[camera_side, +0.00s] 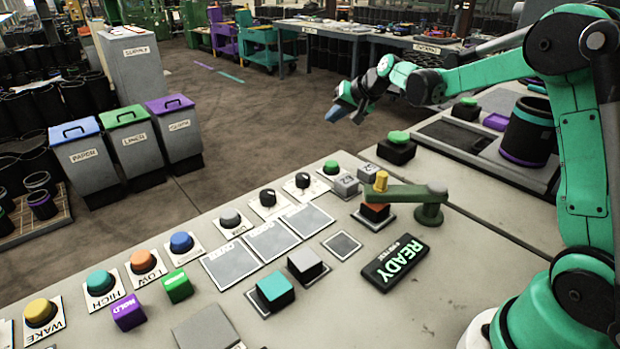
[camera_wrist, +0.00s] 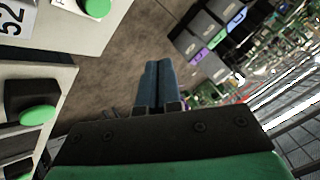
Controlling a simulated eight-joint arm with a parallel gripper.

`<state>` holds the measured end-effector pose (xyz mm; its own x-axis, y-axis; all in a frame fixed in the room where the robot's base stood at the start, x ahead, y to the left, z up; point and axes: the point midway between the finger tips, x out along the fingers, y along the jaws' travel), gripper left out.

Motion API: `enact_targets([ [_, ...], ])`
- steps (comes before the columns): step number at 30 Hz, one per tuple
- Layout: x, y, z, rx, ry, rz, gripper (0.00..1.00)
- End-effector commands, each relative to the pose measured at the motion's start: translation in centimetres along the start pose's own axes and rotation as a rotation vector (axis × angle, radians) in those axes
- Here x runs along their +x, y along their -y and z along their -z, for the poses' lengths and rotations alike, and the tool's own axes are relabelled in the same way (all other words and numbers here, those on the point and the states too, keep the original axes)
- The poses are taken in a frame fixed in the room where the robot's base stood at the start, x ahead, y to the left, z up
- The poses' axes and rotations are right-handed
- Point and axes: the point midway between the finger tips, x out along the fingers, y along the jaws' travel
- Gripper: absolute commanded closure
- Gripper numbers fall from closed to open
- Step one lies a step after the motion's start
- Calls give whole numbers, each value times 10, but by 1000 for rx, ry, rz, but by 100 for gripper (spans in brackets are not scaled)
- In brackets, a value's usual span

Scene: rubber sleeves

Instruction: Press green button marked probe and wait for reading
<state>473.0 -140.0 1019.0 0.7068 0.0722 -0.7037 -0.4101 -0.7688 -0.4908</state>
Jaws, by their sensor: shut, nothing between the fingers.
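A round green button (camera_side: 331,167) sits on a white plate at the far edge of the bench in the side view. In the wrist view a green button (camera_wrist: 97,8) on a white plate is cut by the top edge, with a label partly seen beside it. A black display (camera_side: 396,262) lies on the bench and reads READY. My gripper (camera_side: 357,113) is raised above and beyond the green button, apart from it. In the wrist view my gripper (camera_wrist: 160,66) has its two blue-grey fingers side by side, shut and empty, with floor behind them.
Another green button (camera_side: 398,138) on a black box stands to the right. A small green arm fixture (camera_side: 405,194) with a yellow knob stands behind the display. Grey numbered blocks (camera_side: 345,187) sit near the plate button. Several coloured buttons line the bench's left edge.

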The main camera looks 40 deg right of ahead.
Motion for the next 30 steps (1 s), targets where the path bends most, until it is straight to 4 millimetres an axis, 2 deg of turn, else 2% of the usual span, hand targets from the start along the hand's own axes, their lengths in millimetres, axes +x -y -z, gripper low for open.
enact_targets([
  [4, 7, -7, 6, 24, -8, 5, 100],
  [17, 10, -9, 5, 25, -8, 5, 100],
  [30, 48, -35, -23, 25, -8, 5, 100],
])
